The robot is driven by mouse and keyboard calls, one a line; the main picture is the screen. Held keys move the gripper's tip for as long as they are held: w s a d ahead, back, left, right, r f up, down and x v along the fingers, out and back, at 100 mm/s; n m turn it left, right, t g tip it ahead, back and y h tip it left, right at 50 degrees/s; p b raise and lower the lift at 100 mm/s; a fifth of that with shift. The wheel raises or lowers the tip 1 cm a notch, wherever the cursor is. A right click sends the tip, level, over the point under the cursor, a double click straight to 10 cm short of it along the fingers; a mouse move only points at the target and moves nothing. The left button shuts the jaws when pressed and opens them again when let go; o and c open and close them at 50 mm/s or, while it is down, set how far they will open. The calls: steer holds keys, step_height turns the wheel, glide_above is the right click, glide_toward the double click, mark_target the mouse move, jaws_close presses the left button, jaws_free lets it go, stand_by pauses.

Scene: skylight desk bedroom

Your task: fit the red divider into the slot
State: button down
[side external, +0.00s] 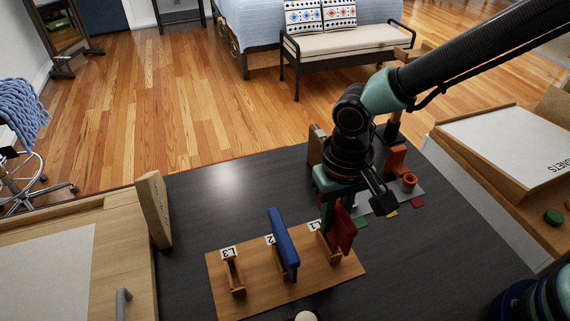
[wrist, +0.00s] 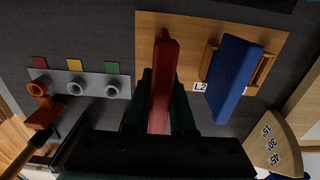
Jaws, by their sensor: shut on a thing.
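The red divider (side external: 345,230) is held upright and somewhat tilted at the L1 slot, on the right end of the wooden board (side external: 255,295). My gripper (side external: 333,211) is shut on it from above. In the wrist view the red divider (wrist: 163,80) stands between the two dark fingers. I cannot tell whether its lower edge is inside the L1 holder or just above it, as the fingers and divider hide part of it. The blue divider (side external: 283,243) stands in the L2 slot, and it shows right of my gripper in the wrist view (wrist: 233,80). The L3 slot (side external: 235,274) is empty.
A grey strip with rings (wrist: 76,86) and coloured tabs lies beside the board. A wooden upright (side external: 154,210) stands at the desk's left, by a wooden tray. A white-topped box (side external: 515,143) is at the right. The dark desk (side external: 215,200) behind the board is clear.

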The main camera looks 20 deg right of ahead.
mark_target(332, 229)
steer(key=shift+f, duration=1.7)
steer(key=c, duration=0.7)
jaws_free()
step_height(332, 229, up, 12)
steer(key=shift+r, duration=0.1)
steer(key=d+r+t, duration=0.2)
steer(key=d, duration=0.6)
steer(key=d+r+t, duration=0.1)
steer(key=d+r, duration=0.2)
steer(key=d, duration=0.6)
steer(key=d+r+t, duration=0.2)
steer(key=d+r, duration=0.1)
steer(key=d, duration=0.6)
steer(key=shift+s+r+t, duration=0.25)
steer(key=shift+t, duration=0.05)
